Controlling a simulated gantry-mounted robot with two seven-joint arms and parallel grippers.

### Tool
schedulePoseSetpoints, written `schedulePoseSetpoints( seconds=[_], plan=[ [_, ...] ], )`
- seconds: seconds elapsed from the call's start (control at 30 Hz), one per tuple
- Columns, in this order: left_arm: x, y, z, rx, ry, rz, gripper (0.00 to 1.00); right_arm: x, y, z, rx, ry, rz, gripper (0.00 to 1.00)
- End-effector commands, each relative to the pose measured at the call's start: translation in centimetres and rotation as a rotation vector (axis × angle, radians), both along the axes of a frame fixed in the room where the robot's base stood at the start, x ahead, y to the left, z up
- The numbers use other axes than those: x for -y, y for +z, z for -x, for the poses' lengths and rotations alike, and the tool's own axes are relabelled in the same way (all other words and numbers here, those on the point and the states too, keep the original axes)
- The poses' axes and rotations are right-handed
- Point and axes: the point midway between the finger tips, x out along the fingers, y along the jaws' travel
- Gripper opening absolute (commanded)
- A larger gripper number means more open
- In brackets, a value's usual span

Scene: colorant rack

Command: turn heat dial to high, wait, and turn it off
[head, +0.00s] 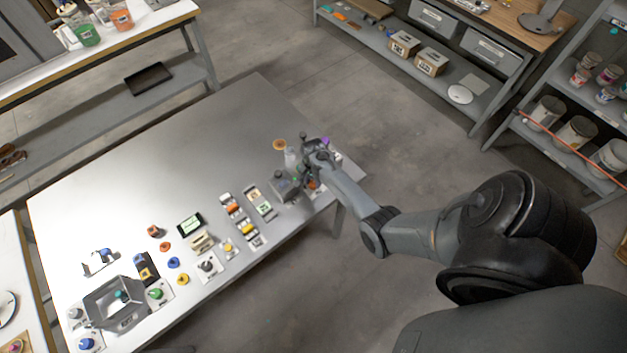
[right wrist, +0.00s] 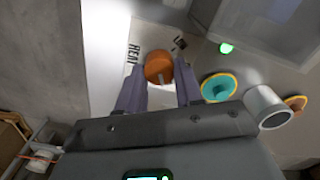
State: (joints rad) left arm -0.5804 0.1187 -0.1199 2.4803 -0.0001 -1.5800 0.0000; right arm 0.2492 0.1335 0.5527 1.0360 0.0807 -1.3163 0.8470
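The orange heat dial (right wrist: 158,66) sits on a pale panel in the right wrist view, beside the printed word HEAT. A pale mark on the dial points toward the bottom of that view. My right gripper (right wrist: 158,73) is open, with one finger on each side of the dial and a small gap visible on both sides. A green light (right wrist: 226,48) glows on the panel's far side. In the head view my right gripper (head: 310,168) is over the table's right end and largely hides the dial area. My left gripper is not in view.
A teal disc with an orange rim (right wrist: 218,87) and a white cylinder (right wrist: 268,105) are close to my right finger. The grey table (head: 180,150) holds several small coloured items along its front edge and a grey hexagonal container (head: 118,305). Its back half is clear.

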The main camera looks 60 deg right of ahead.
Motion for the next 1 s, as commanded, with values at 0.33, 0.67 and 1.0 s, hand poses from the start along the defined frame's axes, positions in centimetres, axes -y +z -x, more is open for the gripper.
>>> schedulePoseSetpoints(
  seconds=[0.33, 0.67, 1.0],
  plan=[
    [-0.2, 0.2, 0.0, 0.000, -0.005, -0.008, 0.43, 0.0, 0.1, 0.0, 0.000, 0.020, 0.000, 0.05],
    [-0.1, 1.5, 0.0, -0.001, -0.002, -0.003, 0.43, 0.0, 0.3, 0.0, -0.001, 0.189, -0.001, 0.05],
    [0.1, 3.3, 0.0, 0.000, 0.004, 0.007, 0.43, 0.1, 0.2, -0.1, -0.002, 0.500, -0.001, 0.05]
  ],
)
